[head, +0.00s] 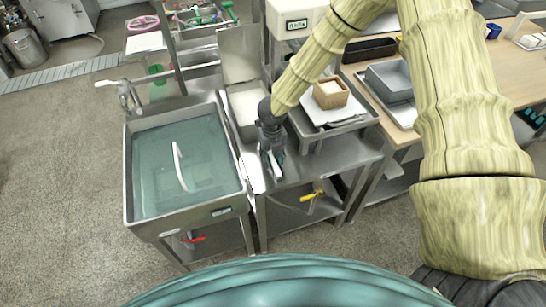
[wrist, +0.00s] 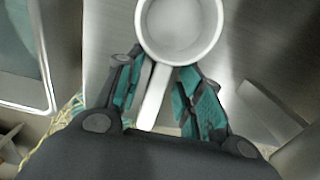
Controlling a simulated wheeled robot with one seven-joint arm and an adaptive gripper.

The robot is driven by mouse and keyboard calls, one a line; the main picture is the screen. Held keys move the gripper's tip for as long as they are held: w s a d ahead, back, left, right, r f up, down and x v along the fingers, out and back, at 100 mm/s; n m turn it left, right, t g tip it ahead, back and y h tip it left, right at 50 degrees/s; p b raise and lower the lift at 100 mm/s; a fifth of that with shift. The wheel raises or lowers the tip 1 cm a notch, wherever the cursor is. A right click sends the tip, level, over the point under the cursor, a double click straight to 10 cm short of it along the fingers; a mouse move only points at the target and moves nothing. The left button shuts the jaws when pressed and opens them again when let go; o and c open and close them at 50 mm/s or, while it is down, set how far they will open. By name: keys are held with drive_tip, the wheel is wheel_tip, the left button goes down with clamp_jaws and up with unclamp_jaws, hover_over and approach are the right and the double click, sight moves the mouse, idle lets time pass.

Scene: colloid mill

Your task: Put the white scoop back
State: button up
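The white scoop (wrist: 180,28) shows at the top middle of the wrist view, its round cup facing the camera and its straight handle running down between my fingers. My gripper (wrist: 162,92) is open, with one teal-padded finger on each side of the handle and gaps visible beside it. In the head view my gripper (head: 273,168) points down over the steel bench, just right of the water tank. The scoop is not clearly visible there. Whether it rests on the steel surface or is above it, I cannot tell.
The water-filled steel tank (head: 133,190) stands at left, with a white curved bar (head: 179,166) in it. A steel bin (head: 232,103) with white contents lies behind my gripper. A wooden box (head: 331,94) sits on a scale to the right. Floor in front is clear.

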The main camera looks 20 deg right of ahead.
sight(272, 159)
wheel_tip(272, 159, up, 12)
drive_tip(key=b, duration=0.1)
drive_tip(key=shift+s+b, duration=0.15)
drive_tip(key=shift+b, duration=0.15)
idle(0.4)
